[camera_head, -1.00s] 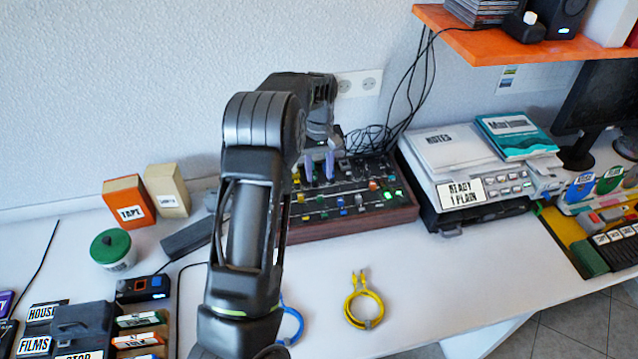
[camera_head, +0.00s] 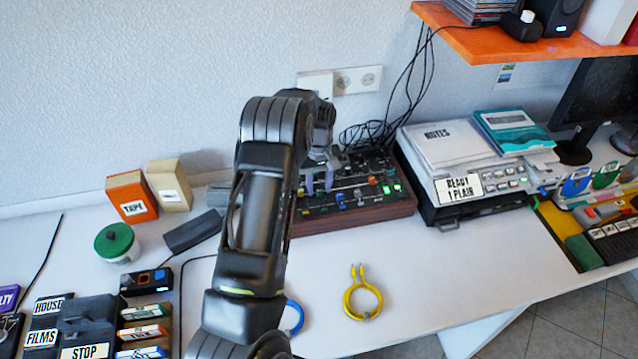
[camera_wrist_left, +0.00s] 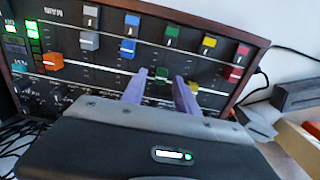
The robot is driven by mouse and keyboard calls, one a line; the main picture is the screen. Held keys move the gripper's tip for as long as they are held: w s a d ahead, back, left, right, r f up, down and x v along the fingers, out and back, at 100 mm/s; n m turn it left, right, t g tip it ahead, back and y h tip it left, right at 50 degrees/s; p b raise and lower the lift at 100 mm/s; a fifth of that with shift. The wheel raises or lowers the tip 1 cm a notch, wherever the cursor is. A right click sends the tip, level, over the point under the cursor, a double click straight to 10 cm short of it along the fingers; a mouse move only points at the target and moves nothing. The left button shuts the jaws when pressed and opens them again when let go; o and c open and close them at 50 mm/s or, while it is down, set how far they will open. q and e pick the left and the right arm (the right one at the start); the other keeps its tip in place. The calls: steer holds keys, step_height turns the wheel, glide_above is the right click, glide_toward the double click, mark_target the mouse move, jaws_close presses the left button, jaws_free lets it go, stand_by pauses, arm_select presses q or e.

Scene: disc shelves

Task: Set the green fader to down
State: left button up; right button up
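The mixer is a dark panel in a brown wooden frame (camera_head: 350,226) on the table. In the left wrist view the green fader cap (camera_wrist_left: 162,74) sits in its slot between the two purple fingertips of my left gripper (camera_wrist_left: 162,84). The fingers stand apart with small gaps beside the cap. A second green block (camera_wrist_left: 173,36) lies in line with it, nearer the panel edge. In the head view my left gripper (camera_head: 319,181) reaches down at the mixer; its arm hides the mixer's left part. My right gripper is not in view.
A blue cap (camera_wrist_left: 127,49) and a yellow cap (camera_wrist_left: 191,87) sit on either side of the green one. An orange cap (camera_wrist_left: 53,61) is further along. A printer-like device (camera_head: 480,190) stands right of the mixer. A yellow cable (camera_head: 362,297) lies on clear table in front.

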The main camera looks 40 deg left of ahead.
arm_select(q)
steer(key=shift+c, duration=0.5)
jaws_close()
stand_by(0.9)
